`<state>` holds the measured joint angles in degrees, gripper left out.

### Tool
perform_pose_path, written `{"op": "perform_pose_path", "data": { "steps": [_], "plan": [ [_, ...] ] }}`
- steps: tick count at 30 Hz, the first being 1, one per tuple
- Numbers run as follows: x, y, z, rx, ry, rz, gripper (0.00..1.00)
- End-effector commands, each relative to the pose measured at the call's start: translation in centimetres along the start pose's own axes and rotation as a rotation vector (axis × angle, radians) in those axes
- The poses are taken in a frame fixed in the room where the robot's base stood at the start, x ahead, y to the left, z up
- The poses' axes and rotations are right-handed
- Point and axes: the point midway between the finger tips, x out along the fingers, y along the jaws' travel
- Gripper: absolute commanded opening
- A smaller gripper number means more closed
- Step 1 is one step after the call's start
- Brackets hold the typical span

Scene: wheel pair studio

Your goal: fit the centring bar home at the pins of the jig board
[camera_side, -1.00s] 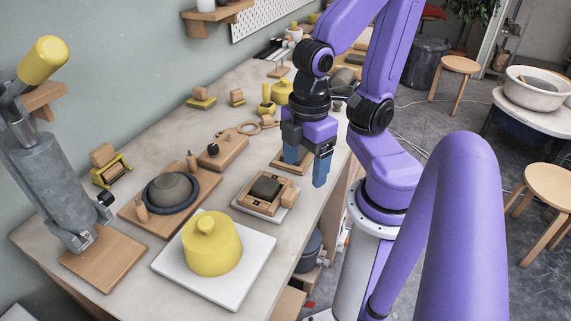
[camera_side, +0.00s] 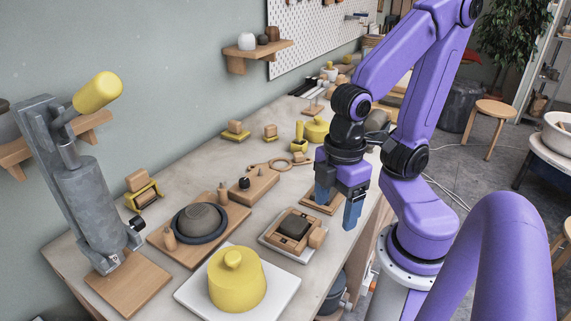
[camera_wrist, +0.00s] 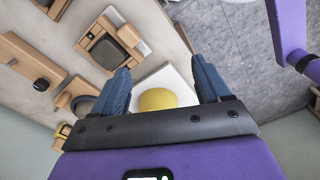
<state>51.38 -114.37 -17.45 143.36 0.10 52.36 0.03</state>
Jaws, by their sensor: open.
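My gripper (camera_side: 338,204) is open and empty, fingers pointing down, above the right edge of the bench near a small wooden tray (camera_side: 313,201). In the wrist view my gripper (camera_wrist: 162,82) shows its two blue fingers wide apart with nothing between the tips. A wooden board with a dark knob and a small peg (camera_side: 262,186) lies mid-bench; it may be the jig board, and it shows in the wrist view (camera_wrist: 22,55). Another board (camera_side: 203,250) carries a dark ring, a grey clay disc and upright wooden pegs. I cannot tell which piece is the centring bar.
A yellow lidded form (camera_side: 237,285) stands on a white slab (camera_side: 275,303) at the front. A wooden frame with a dark block (camera_side: 292,228) sits behind it. A grey lever press (camera_side: 85,200) stands at the left. Bare bench top shows between the pieces.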

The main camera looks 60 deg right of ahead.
Motion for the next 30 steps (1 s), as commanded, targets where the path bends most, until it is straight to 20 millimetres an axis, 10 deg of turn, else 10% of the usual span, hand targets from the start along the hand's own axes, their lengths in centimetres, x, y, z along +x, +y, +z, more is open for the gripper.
{"op": "perform_pose_path", "data": {
  "steps": [4,7,17,30],
  "plan": [
    [0.0,0.0,0.0,0.000,0.000,0.000,0.76],
    [0.0,0.0,0.0,0.000,0.000,0.000,1.00],
    [-0.2,0.7,-0.6,0.058,-0.001,0.001,1.00],
    [-1.9,11.4,-5.2,0.824,-0.008,0.014,1.00]
  ]
}}
